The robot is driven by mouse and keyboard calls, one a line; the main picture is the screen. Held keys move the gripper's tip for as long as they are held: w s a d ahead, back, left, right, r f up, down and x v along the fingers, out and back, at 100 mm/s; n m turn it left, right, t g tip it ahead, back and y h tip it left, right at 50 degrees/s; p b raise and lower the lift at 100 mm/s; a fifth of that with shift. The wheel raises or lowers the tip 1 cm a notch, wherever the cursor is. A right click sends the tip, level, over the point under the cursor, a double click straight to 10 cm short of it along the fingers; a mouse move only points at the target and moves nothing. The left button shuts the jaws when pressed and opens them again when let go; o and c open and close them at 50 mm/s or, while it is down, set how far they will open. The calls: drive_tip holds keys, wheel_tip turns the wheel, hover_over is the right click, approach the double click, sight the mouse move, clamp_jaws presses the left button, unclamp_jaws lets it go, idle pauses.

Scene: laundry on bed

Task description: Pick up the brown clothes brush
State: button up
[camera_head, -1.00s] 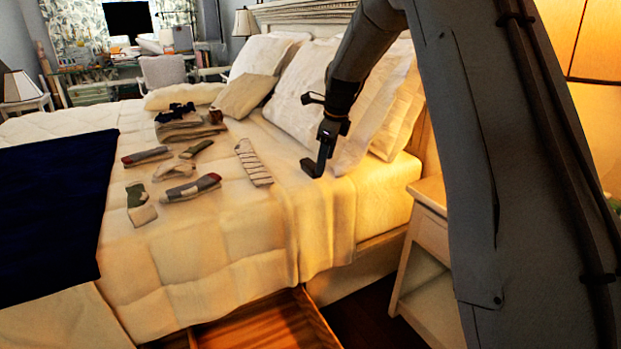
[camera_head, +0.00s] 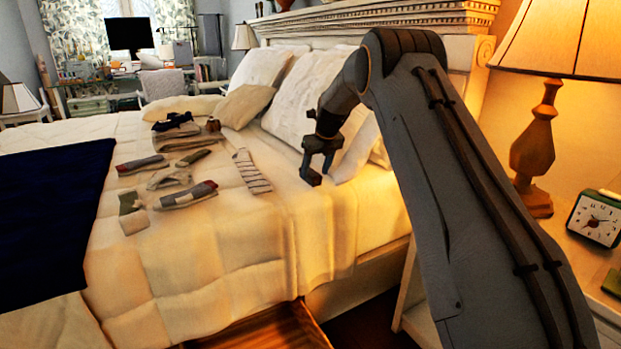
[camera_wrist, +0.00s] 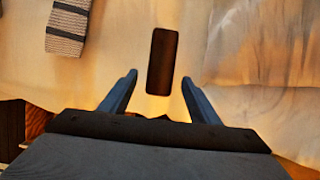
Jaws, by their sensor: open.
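The brown clothes brush (camera_wrist: 162,62) shows in the wrist view as a dark, narrow block lying on the pale bedding. My gripper (camera_wrist: 159,77) is open, with one finger to each side of the brush's near part and gaps on both sides. The brush's far part reaches beyond the fingertips. In the head view my gripper (camera_head: 313,172) points down over the pillow side of the bed. I cannot make out the brush there; the gripper seems to hide it.
A striped sock (camera_wrist: 67,27) lies left of the brush. Several socks and a folded stack of clothes (camera_head: 185,140) lie farther left on the bed. White pillows (camera_head: 296,95) stand behind my gripper. A nightstand with a lamp (camera_head: 533,150) and clock (camera_head: 597,219) is at right.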

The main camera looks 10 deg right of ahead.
drive_tip(key=x, duration=0.2)
drive_tip(key=shift+w+f, duration=0.15)
drive_tip(key=shift+f, duration=0.15)
drive_tip(key=shift+c, duration=0.2)
drive_tip(key=c, duration=1.1)
drive_tip(key=shift+c, duration=0.2)
drive_tip(key=shift+r, duration=0.1)
